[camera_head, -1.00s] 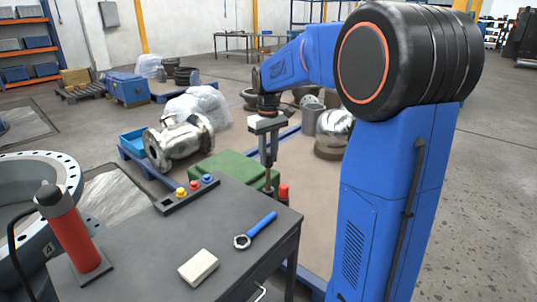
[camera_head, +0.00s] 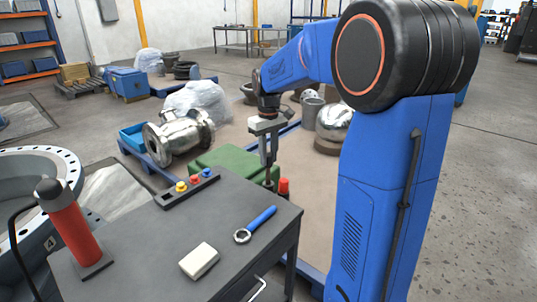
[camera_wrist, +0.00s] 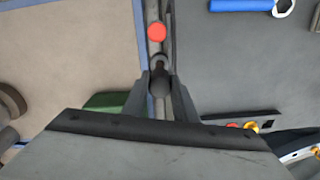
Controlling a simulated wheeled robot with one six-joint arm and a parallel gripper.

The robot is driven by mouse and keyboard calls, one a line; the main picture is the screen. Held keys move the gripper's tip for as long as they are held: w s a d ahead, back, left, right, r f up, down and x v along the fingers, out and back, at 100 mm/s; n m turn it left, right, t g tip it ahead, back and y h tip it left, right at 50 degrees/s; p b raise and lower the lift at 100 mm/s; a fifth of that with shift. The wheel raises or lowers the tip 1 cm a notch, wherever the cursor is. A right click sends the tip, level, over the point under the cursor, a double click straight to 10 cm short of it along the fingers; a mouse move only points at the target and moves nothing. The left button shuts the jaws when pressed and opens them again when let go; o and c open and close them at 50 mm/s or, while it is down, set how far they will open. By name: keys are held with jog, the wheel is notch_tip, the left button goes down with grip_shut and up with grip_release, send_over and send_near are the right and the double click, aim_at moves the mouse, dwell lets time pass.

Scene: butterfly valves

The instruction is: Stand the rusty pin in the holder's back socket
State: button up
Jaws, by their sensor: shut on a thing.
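My gripper (camera_head: 267,140) hangs pointing down at the far right corner of the dark table. It is shut on a dark, slim pin (camera_wrist: 160,78), which is roughly upright. The pin's lower end is hard to make out in the head view, and I cannot tell whether it touches anything. A red-topped cylinder (camera_head: 284,187) stands close to the gripper at the table's right edge; its round red top (camera_wrist: 157,32) shows just ahead of the pin in the wrist view. No holder socket can be made out clearly.
A dark strip with yellow, red and blue knobs (camera_head: 187,190) lies along the table's back edge. A blue-handled ring wrench (camera_head: 262,218), a pale block (camera_head: 199,261) and a red cylinder with a black top (camera_head: 72,228) are on the table (camera_head: 150,250). A green box (camera_head: 225,163) stands behind.

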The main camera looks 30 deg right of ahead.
aim_at(268, 172)
jog(key=shift+f, duration=3.7)
jog(key=o, duration=1.6)
jog(key=shift+r, duration=3.5)
